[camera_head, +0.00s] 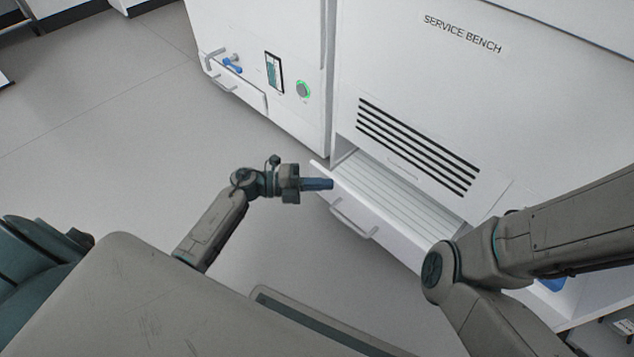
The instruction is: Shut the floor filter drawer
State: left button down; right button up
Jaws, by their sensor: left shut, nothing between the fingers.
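The floor filter drawer (340,192) is white with a grey bar handle (352,218) and stands pulled out low in the service bench (400,60). Its slatted inside shows between its front and the bench. My left gripper (326,184) is shut and empty, its fingers pointing right at the left end of the drawer front. I cannot tell whether the fingertips touch it. My right arm covers the right end of the drawer, and my right gripper is out of view.
A white cabinet (265,40) stands left of the bench, with a green-ringed button (303,89), a small panel (274,72) and a handled front (235,85) with a blue part (232,65). The grey floor (110,130) at left is clear.

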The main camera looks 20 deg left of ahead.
pick_arm(q)
jog(key=b, duration=0.1)
send_over(349, 176)
jog(key=shift+s, duration=0.2)
jog(key=shift+w, duration=0.2)
jog(key=shift+w+r, duration=0.15)
jog(key=shift+w, duration=0.05)
jog(key=shift+d, duration=0.1)
